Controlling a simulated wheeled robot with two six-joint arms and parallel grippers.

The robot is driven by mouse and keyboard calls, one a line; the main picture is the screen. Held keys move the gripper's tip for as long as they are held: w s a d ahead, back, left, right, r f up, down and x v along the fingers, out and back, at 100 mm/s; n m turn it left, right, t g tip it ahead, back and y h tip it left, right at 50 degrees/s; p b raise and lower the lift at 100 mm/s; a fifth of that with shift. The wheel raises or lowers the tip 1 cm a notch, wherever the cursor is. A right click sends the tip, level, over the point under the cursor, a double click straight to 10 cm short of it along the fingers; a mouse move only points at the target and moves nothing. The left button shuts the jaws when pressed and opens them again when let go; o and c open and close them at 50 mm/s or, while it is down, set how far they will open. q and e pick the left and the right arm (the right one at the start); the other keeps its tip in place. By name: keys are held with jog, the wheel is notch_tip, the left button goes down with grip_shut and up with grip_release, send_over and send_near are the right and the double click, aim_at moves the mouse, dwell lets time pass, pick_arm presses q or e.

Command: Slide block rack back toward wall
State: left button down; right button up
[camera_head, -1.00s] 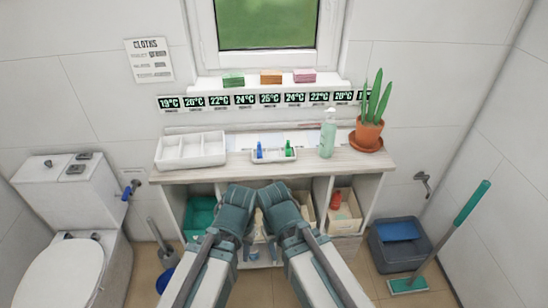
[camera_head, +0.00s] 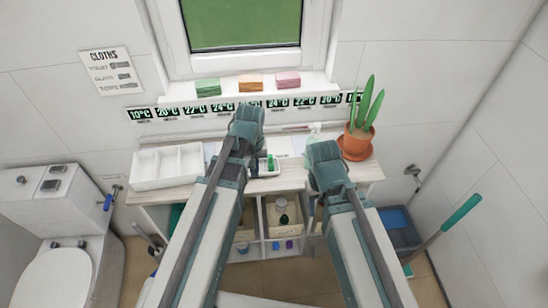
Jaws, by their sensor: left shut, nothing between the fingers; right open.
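A white rack with compartments (camera_head: 165,181) stands at the left of the counter (camera_head: 368,172). A small white tray (camera_head: 270,172) stands near the middle, holding small green and blue items and partly hidden by my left arm. I cannot tell which one is the block rack. My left gripper (camera_head: 248,119) is shut and empty, reaching over the counter toward the wall, left of and behind the small tray. My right gripper (camera_head: 322,154) is open over the counter's right part, in front of the pump bottle. The fingertips of both are hard to see.
A pump bottle (camera_head: 314,133) is mostly hidden behind my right gripper. A potted plant (camera_head: 356,146) stands at the counter's right end. Green (camera_head: 207,87), orange (camera_head: 250,82) and pink (camera_head: 287,79) blocks sit on the window ledge. Open bins (camera_head: 283,232) fill the shelf below.

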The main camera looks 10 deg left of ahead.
aim_at(258, 191)
pick_arm(q)
jog(key=shift+w+r, duration=0.15)
jog(key=shift+w, duration=0.3)
notch_tip(258, 191, down, 11)
jog(key=b, duration=1.1)
jog(key=shift+r, duration=0.1)
jog(key=w, duration=0.2)
jog(key=w+r+p, duration=0.1)
jog(key=shift+w+a, duration=0.1)
jog(key=shift+a, duration=0.25)
jog(key=shift+w+a, duration=0.15)
jog(key=shift+w, duration=0.15)
jog(key=shift+w, duration=0.1)
